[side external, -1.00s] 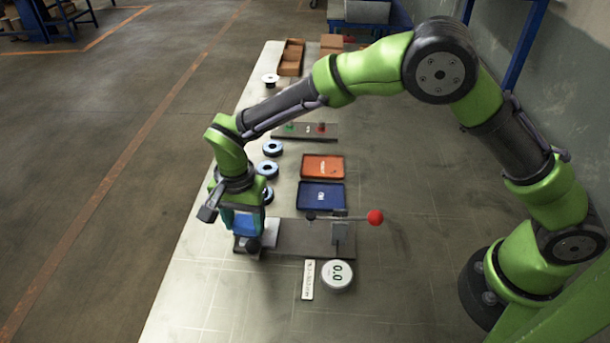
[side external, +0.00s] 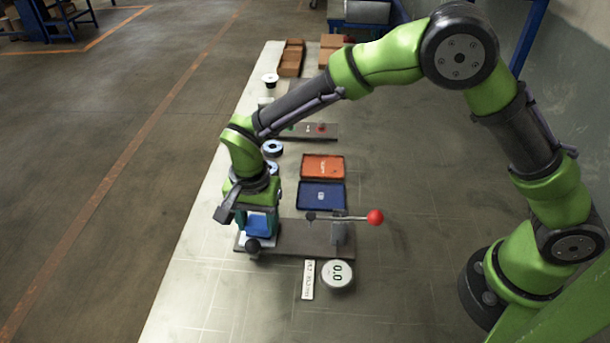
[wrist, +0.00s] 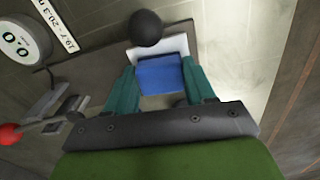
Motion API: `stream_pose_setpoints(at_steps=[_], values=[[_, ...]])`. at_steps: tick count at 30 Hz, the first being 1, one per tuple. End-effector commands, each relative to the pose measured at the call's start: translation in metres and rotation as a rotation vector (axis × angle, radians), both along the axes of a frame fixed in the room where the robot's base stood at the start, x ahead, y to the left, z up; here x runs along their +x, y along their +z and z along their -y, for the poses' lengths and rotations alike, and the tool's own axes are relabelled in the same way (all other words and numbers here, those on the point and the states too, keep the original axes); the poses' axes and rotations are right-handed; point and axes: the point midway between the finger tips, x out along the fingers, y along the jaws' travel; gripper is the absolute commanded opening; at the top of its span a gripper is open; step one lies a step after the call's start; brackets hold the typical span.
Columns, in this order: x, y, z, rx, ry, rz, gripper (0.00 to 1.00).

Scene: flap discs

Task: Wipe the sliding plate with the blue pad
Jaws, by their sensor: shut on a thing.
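My gripper (side external: 257,226) is shut on the blue pad (side external: 258,225), low over the left end of the fixture. In the wrist view the pad (wrist: 160,75) sits between the two teal fingers (wrist: 160,88). The sliding plate (wrist: 178,46) is the pale plate under and around the pad; in the side view it shows beside the pad (side external: 273,234). The pad looks on or just above the plate; I cannot tell if they touch. A black knob (side external: 253,246) stands at the plate's front edge and also shows in the wrist view (wrist: 146,27).
A lever with a red ball (side external: 375,217) stands on the right of the dark fixture base (side external: 310,240). A round gauge (side external: 337,274) reading 0.0 and a label (side external: 308,280) lie in front. Blue (side external: 321,184) and orange (side external: 322,160) trays and several discs (side external: 273,148) are behind.

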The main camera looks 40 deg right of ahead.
Motion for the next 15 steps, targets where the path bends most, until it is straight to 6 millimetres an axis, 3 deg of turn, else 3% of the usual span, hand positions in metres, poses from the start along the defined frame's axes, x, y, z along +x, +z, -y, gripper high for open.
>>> stream_pose_setpoints(at_steps=[12,15], values=[[0.027,-0.001,-0.027,0.0,0.0,0.0,0.26],[0.028,0.0,-0.019,-0.001,-0.001,-0.001,0.26]])
